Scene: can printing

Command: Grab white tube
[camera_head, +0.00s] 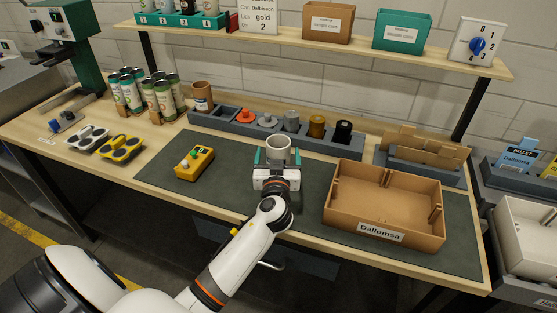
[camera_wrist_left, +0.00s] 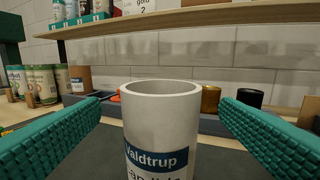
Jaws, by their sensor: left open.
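The white tube (camera_head: 278,149) stands upright on the dark mat in the middle of the bench. It is an open-topped hollow cylinder, and in the left wrist view the tube (camera_wrist_left: 160,120) carries a blue and white label reading "Valdtrup". My left gripper (camera_head: 277,160) is at the tube. Its green ribbed fingers (camera_wrist_left: 160,132) are open, one on each side of the tube, with a visible gap on both sides. The tube's base is hidden in both views. My right gripper is not in view.
A cardboard box labelled "Dallomsa" (camera_head: 383,233) stands to the right on the mat (camera_head: 225,199). A yellow control box (camera_head: 195,163) lies to the left. Behind the tube is a grey rack (camera_head: 218,122) with several coloured parts. Cans stand at the back left.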

